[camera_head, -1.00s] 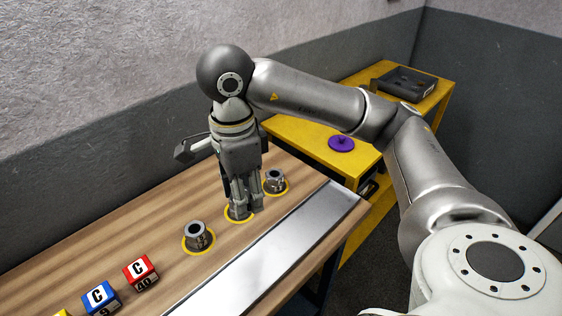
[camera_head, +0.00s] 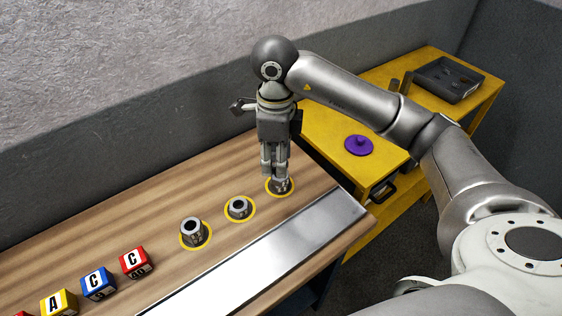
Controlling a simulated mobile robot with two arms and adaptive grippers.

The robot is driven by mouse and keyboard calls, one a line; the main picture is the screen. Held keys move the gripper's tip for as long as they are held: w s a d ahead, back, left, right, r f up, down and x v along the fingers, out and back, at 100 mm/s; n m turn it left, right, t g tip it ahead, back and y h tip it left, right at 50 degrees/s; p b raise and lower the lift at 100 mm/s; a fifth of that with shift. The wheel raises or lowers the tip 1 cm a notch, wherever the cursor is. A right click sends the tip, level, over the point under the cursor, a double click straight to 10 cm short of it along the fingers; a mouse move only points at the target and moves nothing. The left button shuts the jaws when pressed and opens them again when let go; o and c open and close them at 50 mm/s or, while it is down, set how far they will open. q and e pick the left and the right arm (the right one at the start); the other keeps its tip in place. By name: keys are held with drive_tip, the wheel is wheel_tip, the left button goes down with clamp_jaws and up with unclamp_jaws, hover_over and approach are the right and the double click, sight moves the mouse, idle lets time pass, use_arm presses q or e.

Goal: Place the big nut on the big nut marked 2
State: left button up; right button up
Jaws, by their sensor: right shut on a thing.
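Three grey metal nuts sit in yellow ring marks on the wooden bench. The left nut (camera_head: 193,231) looks the tallest, and the middle nut (camera_head: 239,206) stands free in its ring. The far-right nut (camera_head: 281,187) is partly hidden under my right gripper (camera_head: 277,173). My right gripper points straight down and is shut on this far-right nut, which is at its ring, at or very near bench level. The marks on the nuts are too small to read, so I cannot tell which is marked 2. My left gripper is out of view.
A steel strip (camera_head: 262,252) runs along the bench's front edge. Lettered blocks, including a red one (camera_head: 135,262), stand at the lower left. A yellow table (camera_head: 329,143) behind the bench's right end holds a purple knobbed piece (camera_head: 359,146) and a dark tray (camera_head: 449,80).

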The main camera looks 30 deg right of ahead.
drive_tip(key=w+d+f, duration=0.1)
drive_tip(key=f, duration=0.1)
drive_tip(key=w+d+f+p, duration=0.1)
drive_tip(key=w+f, duration=0.1)
drive_tip(key=shift+d+f, duration=0.1)
drive_tip(key=shift+d, duration=0.1)
drive_tip(key=shift+w+d+f, duration=0.2)
drive_tip(key=shift+w+f, duration=0.2)
drive_tip(key=shift+f, duration=0.1)
drive_tip(key=f+p, duration=0.2)
drive_tip(key=f, duration=0.1)
drive_tip(key=shift+w+d+f+p, duration=0.2)
drive_tip(key=shift+w+f+p, duration=0.1)
drive_tip(key=shift+p, duration=0.1)
drive_tip(key=shift+f, duration=0.15)
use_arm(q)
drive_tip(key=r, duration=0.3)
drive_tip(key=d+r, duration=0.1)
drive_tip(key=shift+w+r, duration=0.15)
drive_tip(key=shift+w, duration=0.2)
use_arm(e)
drive_tip(key=shift+f, duration=0.1)
drive_tip(key=shift+f+b, duration=0.15)
drive_tip(key=shift+b, duration=0.2)
drive_tip(key=o, duration=1.1)
drive_tip(key=shift+o, duration=0.2)
